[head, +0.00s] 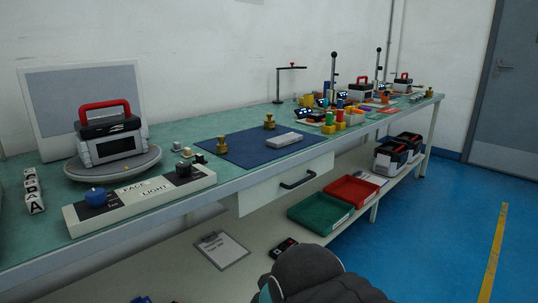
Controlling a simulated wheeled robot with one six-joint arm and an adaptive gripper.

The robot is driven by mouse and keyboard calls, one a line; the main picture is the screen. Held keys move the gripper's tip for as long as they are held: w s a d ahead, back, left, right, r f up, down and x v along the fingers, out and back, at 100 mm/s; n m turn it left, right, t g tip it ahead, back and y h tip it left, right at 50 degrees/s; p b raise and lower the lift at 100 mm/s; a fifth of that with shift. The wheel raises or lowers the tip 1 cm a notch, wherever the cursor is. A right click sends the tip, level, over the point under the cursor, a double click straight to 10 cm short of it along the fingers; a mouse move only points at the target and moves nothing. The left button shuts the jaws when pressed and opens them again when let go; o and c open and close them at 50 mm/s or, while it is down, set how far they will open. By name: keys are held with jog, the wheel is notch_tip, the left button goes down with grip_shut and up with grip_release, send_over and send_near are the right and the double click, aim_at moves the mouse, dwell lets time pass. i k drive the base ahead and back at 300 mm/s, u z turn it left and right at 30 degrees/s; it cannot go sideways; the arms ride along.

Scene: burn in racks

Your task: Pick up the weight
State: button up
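Two brass-coloured weights stand upright near the blue mat on the green bench top. The nearer weight (222,146) is at the mat's left side, and the farther weight (269,122) is near its back edge. Nothing touches either one. The blue mat (245,150) also carries a pale grey flat block (285,140) to the right of the weights. A dark rounded part of my arm shows at the bottom centre. My gripper is not in view.
A red-handled device (110,143) sits on a round turntable (80,172) at left, behind a labelled control panel (140,197). A drawer (285,185) is under the bench. Green (320,222) and red (353,203) trays are on the lower shelf. Blue floor is clear at right.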

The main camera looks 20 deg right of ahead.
aim_at(269, 123)
jog(key=z, duration=0.55)
jog(key=k, duration=0.65)
jog(key=z, duration=1.3)
jog(key=i, duration=1.3)
jog(key=u, duration=0.8)
jog(key=i, duration=0.55)
jog(key=u, duration=0.6)
